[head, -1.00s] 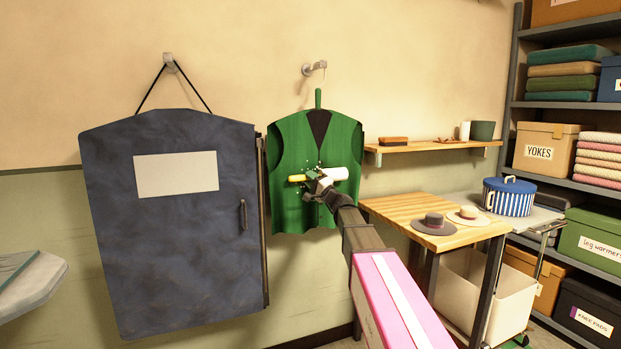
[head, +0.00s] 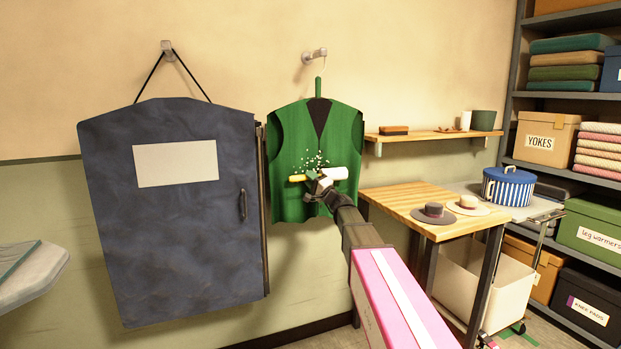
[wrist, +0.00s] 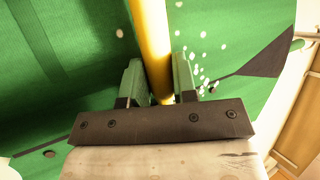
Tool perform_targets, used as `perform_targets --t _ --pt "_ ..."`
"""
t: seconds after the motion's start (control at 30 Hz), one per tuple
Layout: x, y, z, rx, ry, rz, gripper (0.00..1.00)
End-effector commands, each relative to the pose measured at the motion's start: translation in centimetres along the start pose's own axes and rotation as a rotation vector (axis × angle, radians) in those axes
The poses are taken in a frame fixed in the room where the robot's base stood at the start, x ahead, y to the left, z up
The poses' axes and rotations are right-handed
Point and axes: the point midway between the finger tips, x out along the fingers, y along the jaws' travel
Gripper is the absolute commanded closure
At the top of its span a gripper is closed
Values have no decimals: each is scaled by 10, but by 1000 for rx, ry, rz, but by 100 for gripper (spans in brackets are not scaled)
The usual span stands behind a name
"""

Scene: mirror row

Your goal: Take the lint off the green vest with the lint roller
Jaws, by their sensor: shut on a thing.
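The green vest (head: 288,205) hangs on a hanger from a wall hook, and it fills much of the wrist view (wrist: 60,70). White lint (head: 315,160) lies in a cluster on its chest; specks also show in the wrist view (wrist: 196,70). My gripper (head: 317,180) is shut on the yellow handle (wrist: 152,45) of the lint roller (head: 337,174). The roller lies level in front of the vest, its white head to the right, just below the lint. I cannot tell whether it touches the cloth. The roller's white head is not seen in the wrist view.
A dark blue garment bag (head: 180,240) hangs close on the left. A wall shelf (head: 430,137) and a wooden table (head: 415,205) with two hats stand to the right. A storage rack (head: 565,165) fills the far right.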

Motion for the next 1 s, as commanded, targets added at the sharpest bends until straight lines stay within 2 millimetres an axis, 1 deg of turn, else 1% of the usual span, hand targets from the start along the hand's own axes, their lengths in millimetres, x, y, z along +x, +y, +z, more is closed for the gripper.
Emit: perform_targets --t 0.4,0.67,1.0 --pt "-7 19 3 0 0 1 100" --pt "-10 25 4 -1 0 1 100" --pt "-18 41 8 0 0 1 100"
